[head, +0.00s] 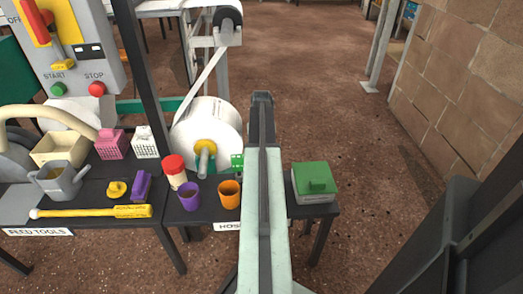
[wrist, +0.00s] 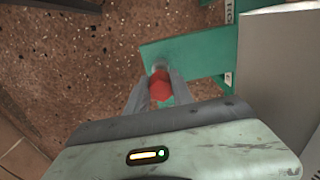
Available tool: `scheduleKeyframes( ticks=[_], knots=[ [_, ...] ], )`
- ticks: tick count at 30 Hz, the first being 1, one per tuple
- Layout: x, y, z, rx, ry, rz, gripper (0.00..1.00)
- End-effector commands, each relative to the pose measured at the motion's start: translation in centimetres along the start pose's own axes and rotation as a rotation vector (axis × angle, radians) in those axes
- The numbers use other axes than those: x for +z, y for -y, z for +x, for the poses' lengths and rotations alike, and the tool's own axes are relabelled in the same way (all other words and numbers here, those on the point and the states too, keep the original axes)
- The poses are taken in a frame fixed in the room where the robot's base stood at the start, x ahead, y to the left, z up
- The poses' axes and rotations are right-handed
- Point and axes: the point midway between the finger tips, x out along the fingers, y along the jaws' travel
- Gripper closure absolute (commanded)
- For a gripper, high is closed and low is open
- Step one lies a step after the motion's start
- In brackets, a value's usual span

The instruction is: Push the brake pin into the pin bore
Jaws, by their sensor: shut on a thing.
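My gripper (wrist: 160,80) is shut on a red piece (wrist: 160,88), which looks like the head of the brake pin. The red piece sits between the two grey fingers in the wrist view. The fingertips meet the near left end of a green bracket (wrist: 200,50). The pin bore itself is hidden there, so I cannot tell how far the pin is in it. In the head view my gripper (head: 262,98) reaches away beside the large white paper roll (head: 215,115), and the pin is hidden by my arm.
A dark table (head: 85,190) on the left holds a watering can (head: 62,180), baskets and a yellow-handled tool. Purple (head: 190,197) and orange (head: 229,194) cups and a green-lidded box (head: 315,180) stand near my arm. A brick wall (head: 455,90) is at right; open floor lies ahead.

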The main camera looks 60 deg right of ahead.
Motion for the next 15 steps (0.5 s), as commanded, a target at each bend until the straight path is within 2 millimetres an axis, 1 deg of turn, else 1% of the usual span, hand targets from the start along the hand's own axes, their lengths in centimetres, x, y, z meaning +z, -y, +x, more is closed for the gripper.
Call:
scheduleKeyframes(
  ticks=[15],
  knots=[
    [0.0, -0.1, 1.2, 0.0, 0.0, 0.001, 1.0]
  ],
)
